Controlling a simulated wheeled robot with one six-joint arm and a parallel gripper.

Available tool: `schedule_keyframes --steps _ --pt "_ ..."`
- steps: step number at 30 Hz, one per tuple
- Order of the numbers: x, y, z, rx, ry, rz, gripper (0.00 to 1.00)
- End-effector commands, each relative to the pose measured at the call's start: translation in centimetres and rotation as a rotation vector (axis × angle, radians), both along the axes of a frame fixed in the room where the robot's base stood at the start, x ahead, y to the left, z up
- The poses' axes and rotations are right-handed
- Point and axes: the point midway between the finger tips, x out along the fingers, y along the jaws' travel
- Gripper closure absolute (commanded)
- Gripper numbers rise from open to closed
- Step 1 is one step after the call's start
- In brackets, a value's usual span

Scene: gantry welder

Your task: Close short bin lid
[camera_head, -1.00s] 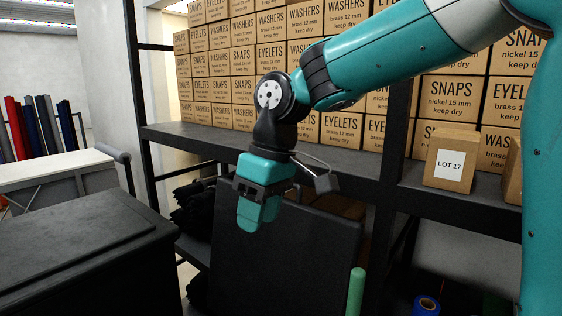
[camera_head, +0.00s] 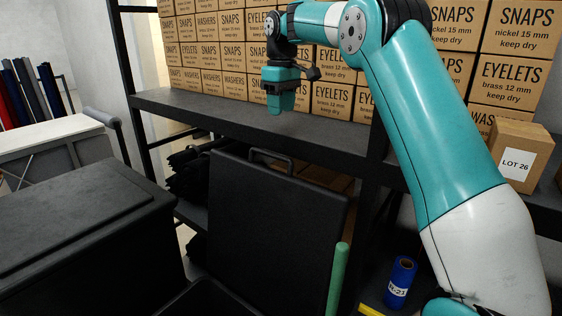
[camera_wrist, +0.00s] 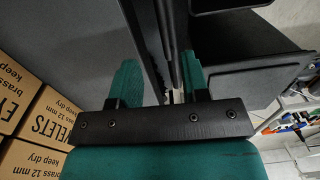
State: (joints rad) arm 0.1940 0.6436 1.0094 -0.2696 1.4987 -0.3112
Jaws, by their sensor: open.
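A short black bin (camera_head: 207,300) shows only its top at the bottom of the head view. Its black lid (camera_head: 275,225) appears to stand raised behind it, nearly upright, with a bar handle (camera_head: 271,158) at its top edge. My gripper (camera_head: 275,108) hangs fingers-down above the lid, in front of the shelf, apart from the lid in the picture. In the wrist view my gripper (camera_wrist: 160,80) has its two teal fingers spread, with nothing held between them. Dark panels lie beyond the fingers there; I cannot tell for sure which is the lid.
A taller black bin (camera_head: 80,235), its top closed, stands at left. A shelf (camera_head: 225,112) with stacked cartons (camera_head: 205,50) runs behind. A green post (camera_head: 337,280) and a blue roll (camera_head: 400,282) are right of the lid. A carton marked LOT 26 (camera_head: 515,155) is at right.

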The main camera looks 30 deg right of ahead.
Motion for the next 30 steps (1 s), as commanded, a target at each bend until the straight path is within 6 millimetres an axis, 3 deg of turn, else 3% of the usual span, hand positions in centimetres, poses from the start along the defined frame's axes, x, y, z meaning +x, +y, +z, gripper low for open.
schedule_keyframes --steps 1,15,21,30 --pt "-0.1 0.1 -1.9 0.001 0.001 0.001 0.58" --pt "-0.2 0.3 -10.6 -0.001 0.004 0.001 0.58" --pt "-0.1 0.3 -12.6 -0.001 0.001 0.002 0.58" --pt "-0.1 0.4 -13.1 -0.001 0.000 0.002 0.58"
